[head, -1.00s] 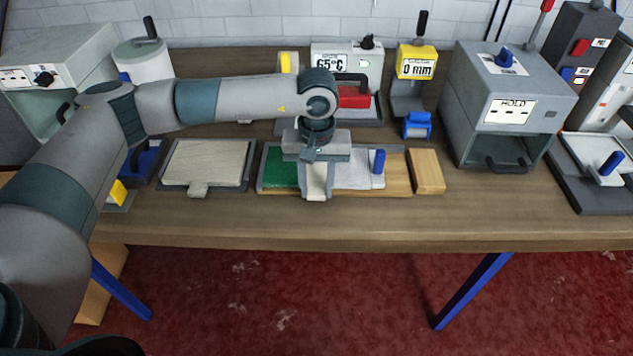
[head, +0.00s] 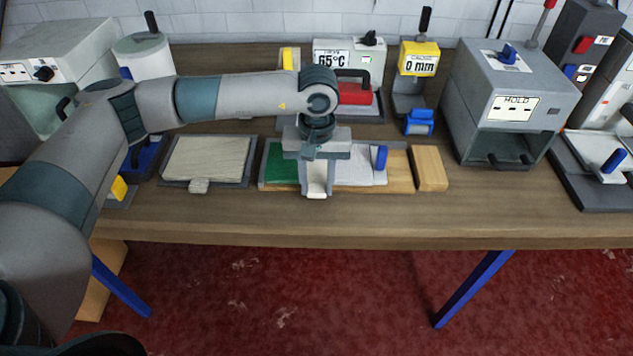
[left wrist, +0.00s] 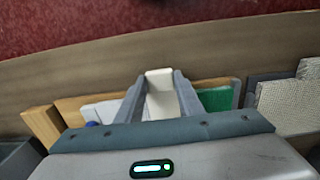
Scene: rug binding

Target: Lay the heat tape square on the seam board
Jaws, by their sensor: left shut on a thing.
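The seam board (head: 398,183) is a wooden board on the bench, with a green piece (head: 283,165) at its left and a whitish piece (head: 352,172) at its right. It also shows in the left wrist view (left wrist: 70,108). My left gripper (head: 316,190) points down over the middle of the board, shut on an off-white piece. This held piece shows between the fingers in the left wrist view (left wrist: 160,92); it looks like the heat tape square, but most of it is hidden. I cannot tell whether it touches the board. My right gripper is not in view.
A grey tray (head: 166,182) with a cream tabbed sheet (head: 208,158) lies left of the board. A wooden block (head: 430,168) is at its right. A 65°C unit (head: 362,53), a yellow 0 mm gauge (head: 419,58) and a HOLD box (head: 550,85) stand behind. The front bench strip is clear.

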